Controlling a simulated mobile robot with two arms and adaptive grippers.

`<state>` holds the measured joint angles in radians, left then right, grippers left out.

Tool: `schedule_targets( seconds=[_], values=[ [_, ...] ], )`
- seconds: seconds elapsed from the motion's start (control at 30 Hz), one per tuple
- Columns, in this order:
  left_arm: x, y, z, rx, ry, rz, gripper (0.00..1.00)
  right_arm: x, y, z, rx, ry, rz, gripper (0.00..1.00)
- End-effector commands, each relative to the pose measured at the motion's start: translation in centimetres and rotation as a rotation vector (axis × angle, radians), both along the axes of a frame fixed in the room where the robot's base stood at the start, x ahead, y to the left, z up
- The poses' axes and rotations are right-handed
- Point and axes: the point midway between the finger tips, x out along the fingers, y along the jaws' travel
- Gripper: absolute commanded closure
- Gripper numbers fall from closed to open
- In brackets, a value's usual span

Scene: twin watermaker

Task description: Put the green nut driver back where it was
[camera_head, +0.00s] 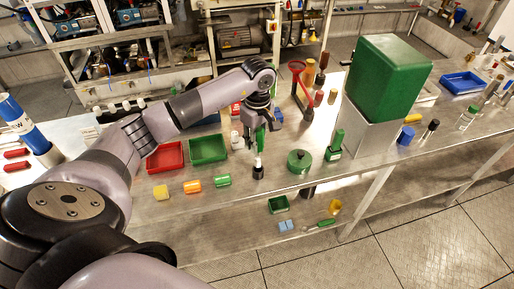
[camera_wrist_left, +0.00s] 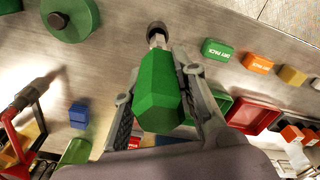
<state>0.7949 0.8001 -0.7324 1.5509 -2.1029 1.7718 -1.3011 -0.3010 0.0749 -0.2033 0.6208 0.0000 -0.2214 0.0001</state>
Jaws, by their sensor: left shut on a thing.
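The green nut driver (camera_head: 261,137) is in my left gripper (camera_head: 256,128), held upright over the front part of the metal table. In the left wrist view its faceted green handle (camera_wrist_left: 160,92) sits between the two fingers of the gripper (camera_wrist_left: 158,120), which is shut on it. Its metal shaft points away from the gripper towards the tabletop. A small dark piece with a pale top (camera_head: 258,170) is at the lower end of the driver. I cannot tell whether it is the socket tip or a separate holder. My right gripper is not in view.
A red tray (camera_head: 166,168) and a green tray (camera_head: 208,162) lie left of the driver, with yellow, orange and green blocks (camera_head: 222,180) in front. A round green object (camera_head: 299,161) and a green bottle (camera_head: 335,150) stand right. A large green box (camera_head: 388,78) rises beyond.

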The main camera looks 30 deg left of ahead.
Motion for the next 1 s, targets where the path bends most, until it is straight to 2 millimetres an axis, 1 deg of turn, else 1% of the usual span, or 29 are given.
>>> schedule_targets(
  seconds=[0.03,0.07,0.17,0.33,0.43,0.57,0.73,0.87,0.9,1.0],
  values=[
    [0.0,0.0,-0.4,-0.002,0.000,0.002,1.00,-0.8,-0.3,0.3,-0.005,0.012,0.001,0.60],
    [0.0,0.0,-0.6,-0.002,-0.001,0.002,1.00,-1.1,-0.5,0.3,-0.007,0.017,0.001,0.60],
    [0.0,0.0,-1.4,-0.001,0.000,0.001,1.00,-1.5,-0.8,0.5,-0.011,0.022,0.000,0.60],
    [0.0,0.0,-3.9,-0.002,0.004,0.002,1.00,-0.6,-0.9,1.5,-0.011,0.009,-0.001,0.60],
    [0.0,0.0,-4.9,-0.001,0.000,0.000,1.00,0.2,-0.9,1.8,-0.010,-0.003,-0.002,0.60],
    [0.1,0.0,-5.3,0.000,-0.002,0.000,1.00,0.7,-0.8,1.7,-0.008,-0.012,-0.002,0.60],
    [0.1,0.0,-5.3,0.000,-0.002,0.000,1.00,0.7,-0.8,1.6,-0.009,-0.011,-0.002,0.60],
    [0.1,0.0,-5.7,0.001,-0.002,0.000,1.00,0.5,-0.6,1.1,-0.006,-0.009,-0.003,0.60],
    [0.1,0.0,-5.6,0.000,-0.002,0.000,0.72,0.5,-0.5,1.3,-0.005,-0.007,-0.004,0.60],
    [0.1,0.0,-5.6,0.000,-0.001,0.000,0.65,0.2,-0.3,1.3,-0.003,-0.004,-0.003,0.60]
  ],
)
